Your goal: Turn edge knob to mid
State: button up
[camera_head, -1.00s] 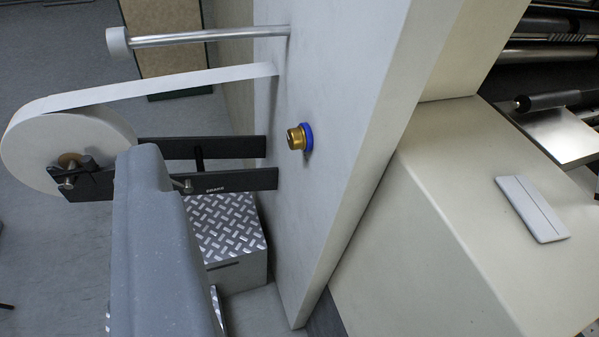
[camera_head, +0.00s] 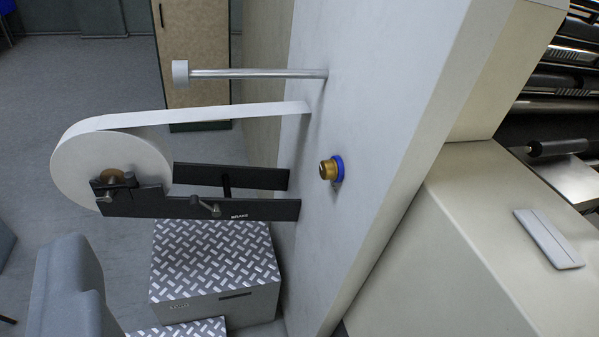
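A brass knob (camera_head: 328,169) with a blue ring behind it sticks out of the side of the light grey upright panel (camera_head: 378,110), near the middle of the view. It is in plain sight with nothing in front of it. I cannot tell its turn setting at this size. A grey rounded part, likely my own arm, fills the lower left corner, well apart from the knob. My gripper's fingers do not show.
A white film roll (camera_head: 85,168) sits on a black bracket (camera_head: 245,209) left of the knob. A metal bar (camera_head: 260,74) juts out above. Diamond-plate steps (camera_head: 215,255) stand below. A cream machine housing (camera_head: 450,260) lies right of the panel. Space directly before the knob looks clear.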

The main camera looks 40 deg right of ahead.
aim_at(328, 170)
jog(key=i, duration=1)
